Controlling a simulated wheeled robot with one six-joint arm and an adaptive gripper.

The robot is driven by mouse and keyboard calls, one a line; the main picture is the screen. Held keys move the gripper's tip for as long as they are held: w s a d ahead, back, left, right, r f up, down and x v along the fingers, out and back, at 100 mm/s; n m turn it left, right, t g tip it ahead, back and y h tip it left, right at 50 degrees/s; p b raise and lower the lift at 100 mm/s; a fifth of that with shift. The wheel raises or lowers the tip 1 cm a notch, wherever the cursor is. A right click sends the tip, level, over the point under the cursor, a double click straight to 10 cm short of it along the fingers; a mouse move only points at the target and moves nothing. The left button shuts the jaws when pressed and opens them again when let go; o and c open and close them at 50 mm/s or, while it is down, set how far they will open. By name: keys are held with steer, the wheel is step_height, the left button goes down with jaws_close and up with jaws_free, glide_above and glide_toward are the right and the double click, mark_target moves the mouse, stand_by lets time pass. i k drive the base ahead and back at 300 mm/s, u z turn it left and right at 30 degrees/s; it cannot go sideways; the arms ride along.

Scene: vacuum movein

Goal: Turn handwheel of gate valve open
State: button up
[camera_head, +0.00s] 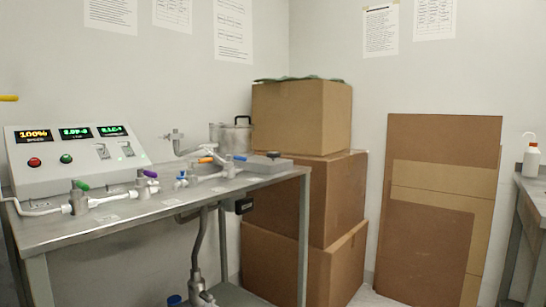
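A flat grey block (265,166) lies on the right end of the metal bench. A small dark knob or wheel (273,155) sits on top of it; it looks most like the gate valve's handwheel, but it is too small to tell its turned position. White piping (205,170) with orange and blue handles runs to the left of the block. My gripper is not in view.
A control box (75,150) with lit displays stands on the metal bench (130,217). Smaller valves with green (82,186) and purple handles line its front. A metal vessel (233,138) stands behind. Stacked cartons (300,115) and leaning cardboard (440,150) are on the right.

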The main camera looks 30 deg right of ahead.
mark_target(272, 155)
steer(key=u, duration=0.95)
steer(key=i, duration=0.75)
steer(key=z, duration=2.35)
